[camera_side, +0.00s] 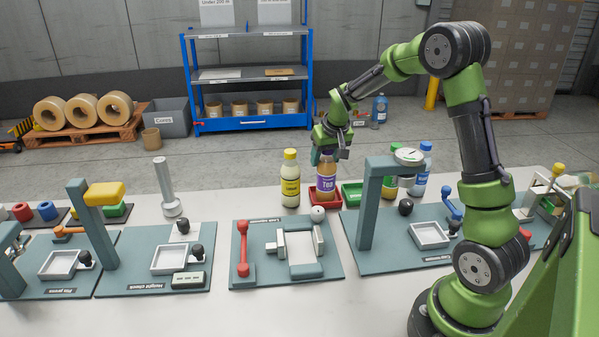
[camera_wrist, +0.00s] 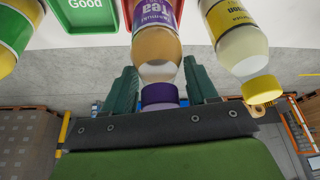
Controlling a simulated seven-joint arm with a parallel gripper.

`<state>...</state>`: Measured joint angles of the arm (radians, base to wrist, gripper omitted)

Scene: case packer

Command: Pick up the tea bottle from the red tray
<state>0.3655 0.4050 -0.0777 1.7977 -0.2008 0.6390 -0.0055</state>
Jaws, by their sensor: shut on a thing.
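The tea bottle (camera_side: 326,182) has a purple label and amber contents. It stands upright at the red tray (camera_side: 318,197) on the table's far side. In the wrist view the tea bottle (camera_wrist: 157,45) has its purple cap between the two dark green fingers. My gripper (camera_side: 327,155) is above the bottle and shut on its cap end. In the wrist view my gripper (camera_wrist: 160,90) has a finger on each side of the cap. The red tray is partly hidden behind the bottle; whether the bottle's base touches it cannot be told.
A yellow-capped bottle (camera_side: 290,180) stands close on the left. A green tray (camera_side: 352,194) is on the right, marked "Good" in the wrist view (camera_wrist: 86,8). Further right are a green-labelled bottle (camera_side: 390,186) and a blue-labelled bottle (camera_side: 421,172). A station post (camera_side: 367,212) stands nearby.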

